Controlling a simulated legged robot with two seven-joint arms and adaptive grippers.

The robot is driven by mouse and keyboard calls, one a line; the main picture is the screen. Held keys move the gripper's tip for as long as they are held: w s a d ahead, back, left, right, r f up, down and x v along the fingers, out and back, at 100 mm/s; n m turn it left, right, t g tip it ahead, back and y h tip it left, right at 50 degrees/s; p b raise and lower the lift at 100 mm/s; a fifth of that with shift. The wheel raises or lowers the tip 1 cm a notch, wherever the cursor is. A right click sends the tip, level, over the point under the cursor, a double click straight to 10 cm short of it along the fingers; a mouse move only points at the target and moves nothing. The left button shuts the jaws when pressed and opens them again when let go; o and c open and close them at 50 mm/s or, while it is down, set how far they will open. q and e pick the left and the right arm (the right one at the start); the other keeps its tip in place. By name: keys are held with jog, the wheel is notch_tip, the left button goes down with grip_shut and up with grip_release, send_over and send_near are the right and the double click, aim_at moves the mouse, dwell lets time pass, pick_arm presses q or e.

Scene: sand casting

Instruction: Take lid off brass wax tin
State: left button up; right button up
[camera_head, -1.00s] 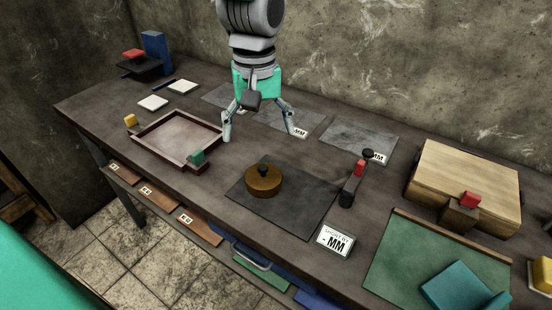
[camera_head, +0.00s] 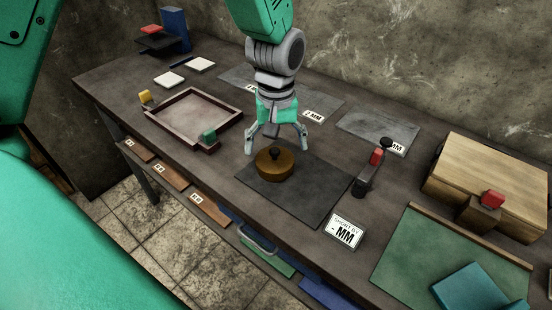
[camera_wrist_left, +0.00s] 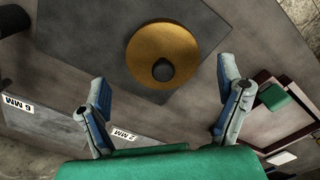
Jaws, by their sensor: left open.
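The brass wax tin (camera_head: 274,167) is a low round tin with a dark knob (camera_head: 275,153) on its lid. It sits upright on a dark square mat (camera_head: 315,196). The lid appears to be on the tin. My left gripper (camera_head: 277,150) is open and empty, above and just behind the tin in the head view. In the left wrist view, the tin (camera_wrist_left: 150,50) and its knob (camera_wrist_left: 163,70) lie ahead of the spread fingers (camera_wrist_left: 163,92), with no contact visible. My right gripper is not in view.
A shallow wooden tray (camera_head: 183,112) with a green block (camera_head: 208,137) lies left of the mat. A dark tool with a red part (camera_head: 371,173) stands to the right. A sign card (camera_head: 344,232) lies at the mat's front right, and a wooden box (camera_head: 470,170) stands farther right.

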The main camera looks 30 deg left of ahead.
pick_arm(q)
notch_tip(320, 180, down, 2)
jog(key=shift+w+f, duration=0.1)
jog(key=shift+f, duration=0.15)
jog(key=shift+a+f, duration=0.15)
jog(key=shift+a, duration=0.15)
jog(key=c, duration=1)
jog(key=shift+s+d, duration=0.2)
grip_shut()
